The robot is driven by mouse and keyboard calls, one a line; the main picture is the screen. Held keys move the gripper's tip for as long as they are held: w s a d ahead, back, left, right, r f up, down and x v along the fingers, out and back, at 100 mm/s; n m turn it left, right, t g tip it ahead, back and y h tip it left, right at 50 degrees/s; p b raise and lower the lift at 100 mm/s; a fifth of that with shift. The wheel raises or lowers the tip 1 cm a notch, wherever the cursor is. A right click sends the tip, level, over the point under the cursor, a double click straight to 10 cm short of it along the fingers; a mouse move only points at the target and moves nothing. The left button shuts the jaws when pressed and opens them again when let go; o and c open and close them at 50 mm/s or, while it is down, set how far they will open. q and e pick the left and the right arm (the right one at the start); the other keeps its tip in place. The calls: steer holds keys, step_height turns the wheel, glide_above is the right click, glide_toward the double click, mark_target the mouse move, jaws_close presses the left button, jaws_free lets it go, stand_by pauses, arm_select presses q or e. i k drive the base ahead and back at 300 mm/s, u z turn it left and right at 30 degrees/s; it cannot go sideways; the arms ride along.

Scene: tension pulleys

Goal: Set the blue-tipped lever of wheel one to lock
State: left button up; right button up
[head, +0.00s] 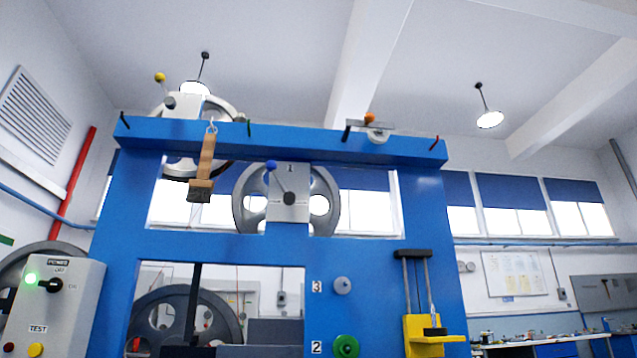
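The blue-tipped lever (271,166) is on the plate marked 1 (289,205), in front of a grey spoked wheel (325,200) in the middle of the blue frame. I cannot read any lock mark on the plate. Neither of my grippers shows in the head view.
A wooden-handled brush (205,165) hangs from the top beam. Another lever with a yellow ball (160,77) rises at the upper left. A control box (55,310) stands at the lower left, and a yellow bracket (420,335) is on the right post.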

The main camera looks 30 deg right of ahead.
mark_target(289, 198)
steer(key=z, duration=1.2)
steer(key=i, duration=0.65)
steer(key=u, duration=0.05)
